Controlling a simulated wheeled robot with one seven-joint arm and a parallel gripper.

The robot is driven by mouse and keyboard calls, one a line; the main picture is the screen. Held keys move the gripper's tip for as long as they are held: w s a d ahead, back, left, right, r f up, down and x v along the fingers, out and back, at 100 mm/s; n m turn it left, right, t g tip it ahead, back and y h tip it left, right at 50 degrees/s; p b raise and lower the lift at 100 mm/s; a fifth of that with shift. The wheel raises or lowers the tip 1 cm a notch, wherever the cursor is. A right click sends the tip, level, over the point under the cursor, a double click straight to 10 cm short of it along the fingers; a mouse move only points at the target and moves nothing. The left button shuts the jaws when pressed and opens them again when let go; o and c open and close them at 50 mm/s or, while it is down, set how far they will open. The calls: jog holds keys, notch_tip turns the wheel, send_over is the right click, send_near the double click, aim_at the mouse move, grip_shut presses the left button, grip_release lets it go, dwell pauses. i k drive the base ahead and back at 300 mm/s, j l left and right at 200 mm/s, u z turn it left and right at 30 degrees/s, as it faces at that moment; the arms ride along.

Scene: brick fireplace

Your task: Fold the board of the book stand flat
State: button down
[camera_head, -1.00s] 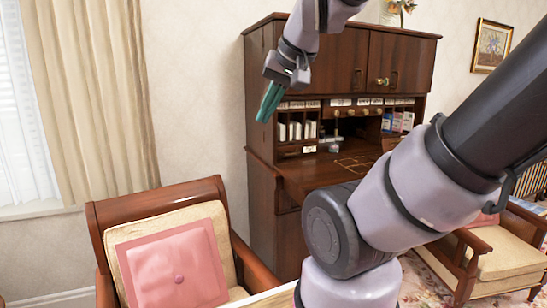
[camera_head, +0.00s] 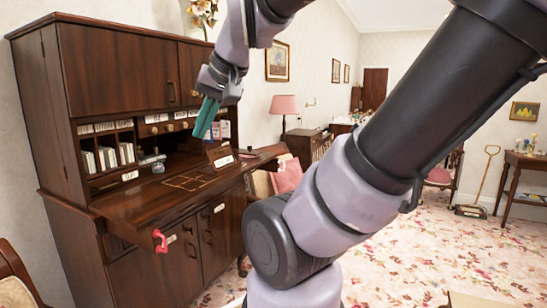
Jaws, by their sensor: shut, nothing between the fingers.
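My gripper (camera_head: 206,118), with teal fingers, is shut and empty. It hangs in the air in front of the desk, pointing down. A small dark board (camera_head: 220,156) with a white label stands tilted up on the right part of the open desk top; it looks like the book stand, but its support is too small to make out. In the picture my gripper is above and slightly left of this board, apart from it.
The wooden desk (camera_head: 125,205) has its writing flap (camera_head: 150,196) out, with a pink-red piece (camera_head: 160,240) at its front edge. Pigeonholes with papers (camera_head: 108,157) are at the back. An armchair (camera_head: 18,280) is at lower left. Open floor (camera_head: 400,265) lies to the right.

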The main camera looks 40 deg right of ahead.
aim_at(220, 157)
jog(key=z, duration=0.65)
jog(key=i+l+u, duration=0.15)
jog(key=i+l, duration=0.15)
jog(key=i+l+u, duration=0.1)
jog(key=i+l, duration=0.15)
jog(key=l, duration=0.15)
jog(key=i+l+u, duration=0.15)
jog(key=l, duration=0.25)
jog(key=i, duration=0.1)
